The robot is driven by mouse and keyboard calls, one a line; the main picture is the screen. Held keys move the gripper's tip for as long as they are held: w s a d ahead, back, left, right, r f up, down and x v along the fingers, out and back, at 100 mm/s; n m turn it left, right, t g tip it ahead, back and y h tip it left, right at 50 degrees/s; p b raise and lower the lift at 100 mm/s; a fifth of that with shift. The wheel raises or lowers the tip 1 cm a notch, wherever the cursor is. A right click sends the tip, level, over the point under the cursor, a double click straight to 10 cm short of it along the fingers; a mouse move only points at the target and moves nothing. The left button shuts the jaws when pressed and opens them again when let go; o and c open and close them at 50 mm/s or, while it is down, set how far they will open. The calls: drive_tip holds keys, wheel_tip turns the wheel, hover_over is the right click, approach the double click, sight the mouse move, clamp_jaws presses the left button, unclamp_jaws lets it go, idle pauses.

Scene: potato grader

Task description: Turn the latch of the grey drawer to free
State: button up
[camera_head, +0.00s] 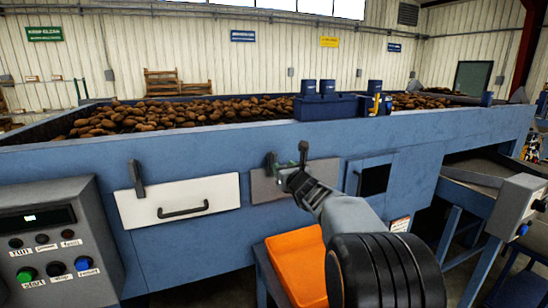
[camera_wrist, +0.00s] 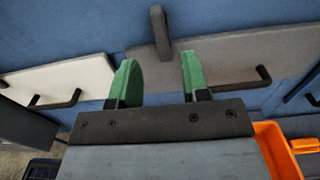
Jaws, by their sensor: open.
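The grey drawer (camera_head: 261,189) sits in the blue machine front, right of a white drawer; my gripper and arm hide much of it in the head view. It also shows in the wrist view (camera_wrist: 222,58) with its black handle (camera_wrist: 236,83). Its dark latch (camera_head: 270,164) stands roughly upright across the drawer's top edge. In the wrist view the latch (camera_wrist: 161,36) appears between and beyond my fingertips, apart from them. My gripper (camera_head: 292,166) is open and empty, just right of the latch in the head view. Its green fingers (camera_wrist: 158,72) point toward the panel.
The white drawer (camera_head: 188,190) has its own upright latch (camera_head: 137,178). A control box (camera_head: 58,245) stands at lower left. An orange crate (camera_head: 292,262) sits below the grey drawer. A dark opening (camera_head: 375,180) is to the right.

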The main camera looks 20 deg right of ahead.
sight(274, 160)
drive_tip(key=w+p, duration=0.3)
drive_tip(key=w, duration=0.5)
drive_tip(key=shift+w, duration=0.35)
clamp_jaws()
